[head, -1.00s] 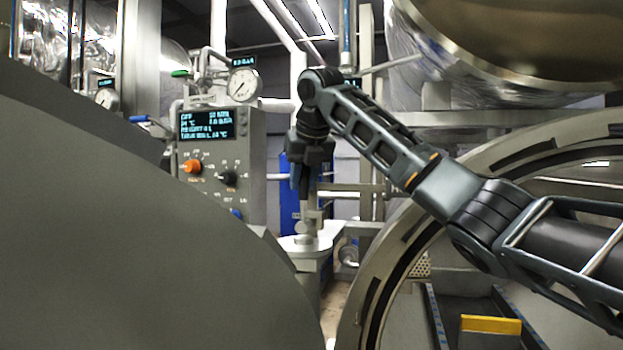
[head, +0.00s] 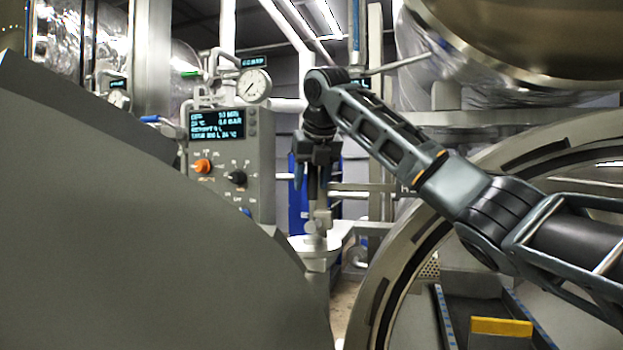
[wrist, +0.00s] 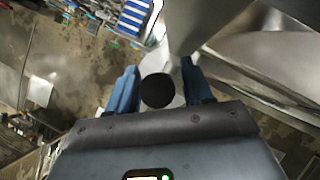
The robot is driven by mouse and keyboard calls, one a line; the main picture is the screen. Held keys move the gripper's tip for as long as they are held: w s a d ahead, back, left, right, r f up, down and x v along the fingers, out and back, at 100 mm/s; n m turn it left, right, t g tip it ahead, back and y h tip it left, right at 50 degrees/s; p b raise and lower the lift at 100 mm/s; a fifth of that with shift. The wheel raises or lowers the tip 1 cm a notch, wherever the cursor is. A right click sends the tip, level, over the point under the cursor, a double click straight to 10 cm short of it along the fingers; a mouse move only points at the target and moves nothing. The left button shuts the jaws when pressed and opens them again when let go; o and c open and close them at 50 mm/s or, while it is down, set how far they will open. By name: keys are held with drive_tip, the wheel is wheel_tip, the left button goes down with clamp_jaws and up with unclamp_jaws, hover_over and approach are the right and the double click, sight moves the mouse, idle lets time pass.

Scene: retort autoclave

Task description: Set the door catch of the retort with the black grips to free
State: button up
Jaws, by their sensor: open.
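The door catch (head: 320,222) is a small upright metal piece on a pale round-ended bracket beside the open retort mouth. Its dark grip (head: 314,186) stands up under my gripper (head: 316,178). In the wrist view the grip's round black end (wrist: 157,90) lies between the two blue fingers of my gripper (wrist: 158,88), with gaps on both sides. The fingers are open and do not hold it. The catch below the grip is mostly hidden in the wrist view. Its exact setting cannot be told.
A control panel (head: 218,125) with a lit screen and knobs stands left of the catch, with a gauge (head: 254,85) above. A large grey curved surface (head: 140,230) fills the lower left. The retort's open ring (head: 392,265) is at right, with a yellow bar (head: 501,326) inside.

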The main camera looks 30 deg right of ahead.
drive_tip(key=shift+b+v, duration=0.85)
drive_tip(key=shift+v, duration=3.05)
drive_tip(key=shift+d, duration=0.1)
